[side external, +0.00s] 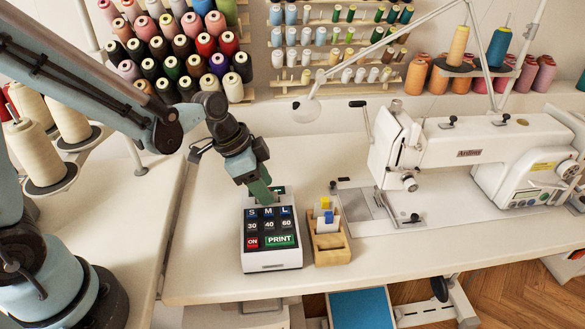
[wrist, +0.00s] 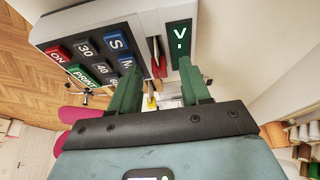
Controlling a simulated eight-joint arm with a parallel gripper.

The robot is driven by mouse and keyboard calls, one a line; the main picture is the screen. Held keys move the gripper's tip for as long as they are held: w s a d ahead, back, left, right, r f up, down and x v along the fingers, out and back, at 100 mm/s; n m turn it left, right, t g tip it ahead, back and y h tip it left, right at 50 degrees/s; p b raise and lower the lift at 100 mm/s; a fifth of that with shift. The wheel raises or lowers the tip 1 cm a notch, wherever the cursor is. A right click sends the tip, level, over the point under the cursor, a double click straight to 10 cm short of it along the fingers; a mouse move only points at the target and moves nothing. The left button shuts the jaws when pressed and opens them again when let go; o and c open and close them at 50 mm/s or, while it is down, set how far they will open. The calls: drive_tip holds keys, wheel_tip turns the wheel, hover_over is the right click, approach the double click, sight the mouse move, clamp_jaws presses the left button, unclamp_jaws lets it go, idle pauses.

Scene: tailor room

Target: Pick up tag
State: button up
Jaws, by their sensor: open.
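The label printer (side external: 271,261) stands on the white table, with dark S, M, L and number keys, a red ON key and a green PRINT key. In the wrist view, the printer (wrist: 92,22) has a lit green screen and a slot beside it. A thin pale and red piece (wrist: 157,57) shows at the slot; it may be the tag, but it is too small to be sure. My gripper (wrist: 158,84) is open, its green fingers pointing toward the slot with nothing seen held between them. In the side view, my gripper (side external: 262,192) is at the printer's back end and hides the slot.
A wooden holder (side external: 333,255) with yellow and blue pieces stands just right of the printer. A white sewing machine (side external: 465,150) stands farther right. Thread racks line the wall behind. The tabletop (side external: 205,250) left of the printer is clear.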

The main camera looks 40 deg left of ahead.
drive_tip(key=shift+w+f, duration=0.1)
drive_tip(key=shift+f, duration=0.15)
clamp_jaws()
idle(0.4)
